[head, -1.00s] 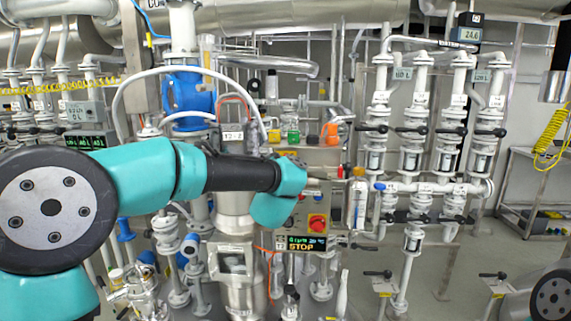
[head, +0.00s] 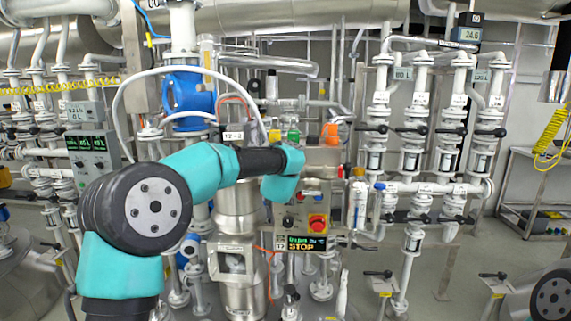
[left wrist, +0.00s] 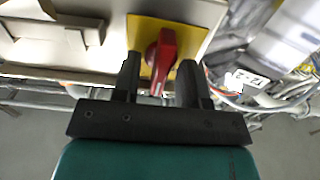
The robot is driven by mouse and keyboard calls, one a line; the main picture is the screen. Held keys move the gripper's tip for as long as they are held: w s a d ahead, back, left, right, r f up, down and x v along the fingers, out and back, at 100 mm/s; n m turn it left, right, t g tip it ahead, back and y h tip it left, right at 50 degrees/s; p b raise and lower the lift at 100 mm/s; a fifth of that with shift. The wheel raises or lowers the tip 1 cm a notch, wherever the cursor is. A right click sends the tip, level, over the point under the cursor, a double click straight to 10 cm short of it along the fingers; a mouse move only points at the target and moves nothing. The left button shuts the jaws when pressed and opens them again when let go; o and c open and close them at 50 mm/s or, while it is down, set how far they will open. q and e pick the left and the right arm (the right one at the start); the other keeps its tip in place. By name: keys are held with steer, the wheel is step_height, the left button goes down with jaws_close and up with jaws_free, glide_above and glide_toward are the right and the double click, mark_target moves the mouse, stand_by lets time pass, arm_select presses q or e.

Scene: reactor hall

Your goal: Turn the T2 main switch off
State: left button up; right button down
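The T2 main switch is a red rotary handle (head: 317,221) on a yellow plate, on the front of a grey control box (head: 286,222). The box display reads STOP, with a T2 label at its left. In the left wrist view, my left gripper (left wrist: 160,80) is open. Its two dark fingers lie on either side of the red handle (left wrist: 163,58) in front of the yellow plate (left wrist: 195,38), with a small gap visible at each side. In the head view the fingers are hidden behind my left wrist. My right gripper is not in view.
Display boxes hang at the left (head: 92,145). A vessel with a 12-2 label stands left of the control box. White pipes with black valve levers (head: 420,185) fill the right. Bottles with green (head: 293,135) and orange caps stand above the box.

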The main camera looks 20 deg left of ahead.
arm_select(q)
steer(key=shift+c, duration=0.4)
jaws_close()
